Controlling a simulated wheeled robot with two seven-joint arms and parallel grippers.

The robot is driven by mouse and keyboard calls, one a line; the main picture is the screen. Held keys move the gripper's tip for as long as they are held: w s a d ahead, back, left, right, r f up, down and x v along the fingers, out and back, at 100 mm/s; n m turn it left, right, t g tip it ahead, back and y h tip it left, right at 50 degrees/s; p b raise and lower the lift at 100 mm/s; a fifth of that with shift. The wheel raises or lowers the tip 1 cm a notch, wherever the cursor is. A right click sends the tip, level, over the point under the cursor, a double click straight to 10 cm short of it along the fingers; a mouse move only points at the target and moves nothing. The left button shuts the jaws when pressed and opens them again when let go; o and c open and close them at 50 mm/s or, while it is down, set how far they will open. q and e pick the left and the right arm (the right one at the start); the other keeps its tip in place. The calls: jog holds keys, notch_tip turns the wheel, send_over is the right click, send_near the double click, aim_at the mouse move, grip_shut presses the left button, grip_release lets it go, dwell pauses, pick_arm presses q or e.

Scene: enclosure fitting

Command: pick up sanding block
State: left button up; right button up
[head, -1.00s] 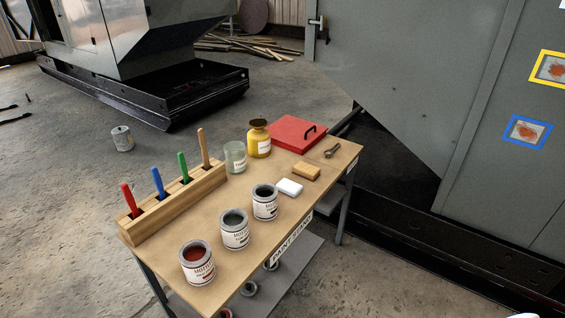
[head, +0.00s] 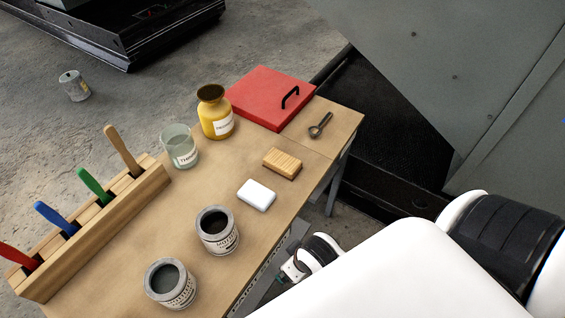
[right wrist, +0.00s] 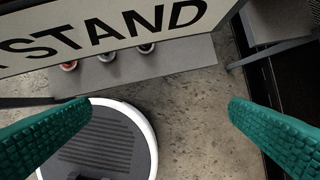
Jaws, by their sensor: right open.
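A tan, grooved block (head: 282,163), which looks like the sanding block, lies flat on the wooden tabletop (head: 190,215) near its right edge. A plain white block (head: 256,195) lies just in front of it, apart from it. My right gripper (head: 292,270) is beside the table's front edge, below and away from the tan block, partly hidden by my white arm. In the right wrist view its green-padded fingers (right wrist: 160,120) are wide apart with nothing between them. The blocks are not in that view. My left gripper is not in view.
Open paint cans (head: 217,230) stand in front of the white block. A glass jar (head: 179,147), yellow bottle (head: 215,112), red case (head: 270,97) and small dark tool (head: 320,125) stand or lie behind. The sign panel (right wrist: 110,30) and lower shelf (right wrist: 130,70) are close to the right gripper.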

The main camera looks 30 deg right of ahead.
notch_tip(320, 180, up, 7)
jog(key=w+r+t, duration=0.2)
jog(key=w, duration=0.2)
jog(key=w+d+r+t+h, duration=0.1)
jog(key=w+r+t, duration=0.1)
jog(key=w, duration=0.1)
jog(key=w+r+t, duration=0.2)
jog(key=w+r, duration=0.1)
jog(key=w, duration=0.1)
jog(key=shift+w+d+m+t+h, duration=0.3)
jog(key=shift+w+d, duration=0.05)
jog(key=shift+d, duration=0.05)
jog(key=w+a+r+n+t+y, duration=0.2)
jog(key=w+a+r+t, duration=0.1)
jog(key=w+r+t, duration=0.55)
jog(key=w+a+r+n+g+y, duration=0.3)
jog(key=a+r+n+y, duration=0.8)
jog(key=n+y, duration=0.35)
jog(key=n+g+h, duration=0.5)
jog(key=g+h, duration=1)
jog(key=g, duration=0.1)
send_over(282, 160)
jog(key=shift+m+t, duration=0.25)
notch_tip(282, 160, down, 18)
jog(key=shift+s+r, duration=0.15)
jog(key=shift+d+f+p, duration=0.1)
jog(key=shift+f+p, duration=0.2)
jog(key=shift+f, duration=2.75)
